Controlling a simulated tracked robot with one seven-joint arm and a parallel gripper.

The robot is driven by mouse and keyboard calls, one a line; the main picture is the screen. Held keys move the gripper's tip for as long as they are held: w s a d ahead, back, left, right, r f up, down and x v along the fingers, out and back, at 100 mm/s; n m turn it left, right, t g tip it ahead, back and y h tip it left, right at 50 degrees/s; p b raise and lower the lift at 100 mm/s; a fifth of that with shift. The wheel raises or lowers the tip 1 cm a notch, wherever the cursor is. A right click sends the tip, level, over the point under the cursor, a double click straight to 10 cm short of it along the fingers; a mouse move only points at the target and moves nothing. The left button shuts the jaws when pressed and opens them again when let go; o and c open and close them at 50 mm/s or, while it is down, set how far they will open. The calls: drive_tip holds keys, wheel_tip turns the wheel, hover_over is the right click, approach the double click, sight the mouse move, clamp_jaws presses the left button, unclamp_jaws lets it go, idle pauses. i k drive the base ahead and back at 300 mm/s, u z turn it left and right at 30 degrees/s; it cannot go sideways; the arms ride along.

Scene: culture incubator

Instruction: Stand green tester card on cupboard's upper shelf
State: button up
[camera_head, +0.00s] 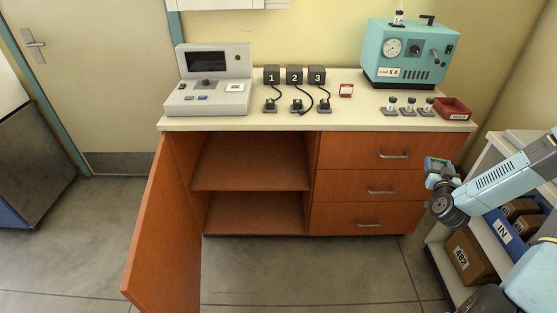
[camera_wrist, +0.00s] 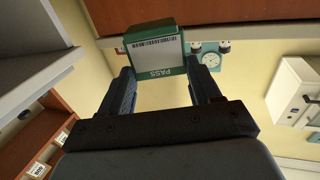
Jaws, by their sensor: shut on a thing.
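My gripper (camera_wrist: 164,86) is shut on the green tester card (camera_wrist: 157,52), which has a white label with a barcode and the word PASS. In the head view the gripper (camera_head: 438,176) is at the right, in front of the drawers, and the card (camera_head: 434,163) shows small at its tip. The cupboard (camera_head: 312,182) stands left of the gripper, its door (camera_head: 150,235) swung wide open. Its upper shelf (camera_head: 250,177) is bare, with an empty space below it. The card is well apart from the cupboard.
The counter (camera_head: 340,122) holds a grey instrument (camera_head: 212,80), several numbered black blocks, a teal machine (camera_head: 408,52) and a red tray (camera_head: 453,109). Three drawers (camera_head: 370,190) are shut. A shelf unit with boxes (camera_head: 468,258) stands at the right. The floor before the cupboard is clear, apart from the open door.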

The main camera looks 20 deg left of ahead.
sight(247, 174)
drive_tip(key=u, duration=0.15)
drive_tip(key=k, duration=1.55)
drive_tip(key=u, duration=0.5)
drive_tip(key=i, duration=1.95)
